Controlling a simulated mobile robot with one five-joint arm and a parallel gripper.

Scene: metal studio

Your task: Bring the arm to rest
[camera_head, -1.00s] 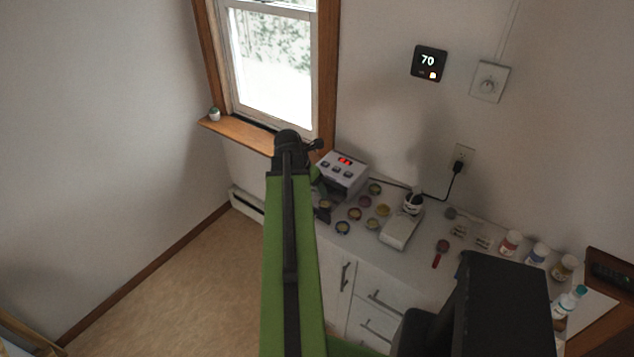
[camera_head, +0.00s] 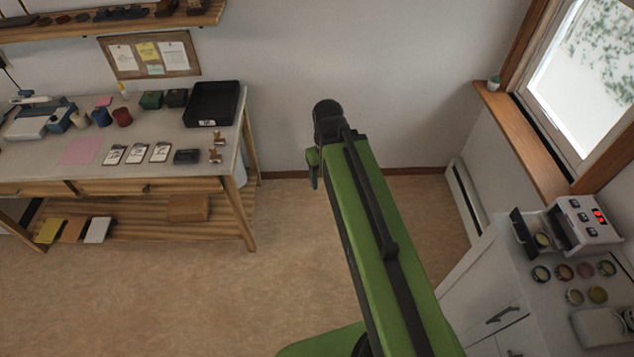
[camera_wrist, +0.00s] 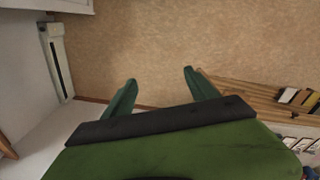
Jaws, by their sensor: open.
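My arm is green with black parts and reaches up the middle of the head view. My gripper (camera_head: 313,168) is partly hidden there behind the arm's end, with a green finger showing at its left. In the wrist view my gripper (camera_wrist: 157,86) shows two green fingers standing well apart. Nothing is between them but the tan floor. The gripper is open and empty, clear of the bench and the cabinet.
A wooden workbench (camera_head: 218,152) with a black tray (camera_head: 214,103) and several small items stands at left. A white cabinet (camera_head: 490,290) at right bears a box with a red display (camera_head: 585,222) and several small round tins. Open floor (camera_head: 290,230) lies between them. A baseboard heater (camera_head: 466,200) runs along the wall.

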